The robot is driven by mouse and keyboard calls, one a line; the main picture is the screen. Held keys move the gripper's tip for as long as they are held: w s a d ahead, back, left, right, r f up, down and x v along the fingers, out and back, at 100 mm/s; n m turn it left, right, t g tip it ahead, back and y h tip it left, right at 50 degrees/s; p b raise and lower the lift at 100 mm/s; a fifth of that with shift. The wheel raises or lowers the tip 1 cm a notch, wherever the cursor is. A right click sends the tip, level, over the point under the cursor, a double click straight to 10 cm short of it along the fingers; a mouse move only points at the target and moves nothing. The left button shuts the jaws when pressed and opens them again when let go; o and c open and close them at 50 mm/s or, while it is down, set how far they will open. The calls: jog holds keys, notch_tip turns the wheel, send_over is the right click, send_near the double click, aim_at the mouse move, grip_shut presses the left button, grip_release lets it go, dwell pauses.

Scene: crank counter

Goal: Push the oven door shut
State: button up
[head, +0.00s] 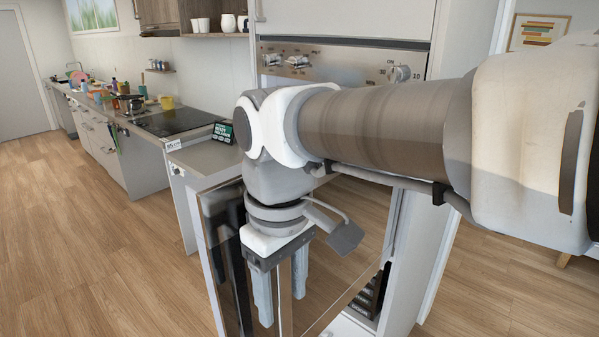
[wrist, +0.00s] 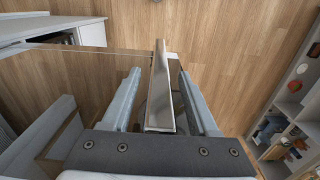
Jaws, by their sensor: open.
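The oven door (head: 335,285) stands open in the head view, its glass reflecting the wood floor. Part of it is hidden behind my arm. My gripper (head: 282,310) points down at the door with its fingers spread. In the wrist view, a long grey edge or bar of the door (wrist: 164,105) runs between the two open fingers (wrist: 159,74), with the darker glass to its left. I cannot tell whether either finger touches it. The oven's control panel with knobs (head: 298,61) is behind my arm in the tall cabinet.
A counter with a black cooktop (head: 175,121) and a small dark sign (head: 223,132) lies to the left. Dishes and bottles (head: 97,92) stand farther along it. The wood floor (head: 90,240) at left is clear. In the wrist view, shelves with items (wrist: 290,130) stand at right.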

jog(key=shift+f, duration=0.1)
grip_shut()
dwell(0.3)
dwell(1.1)
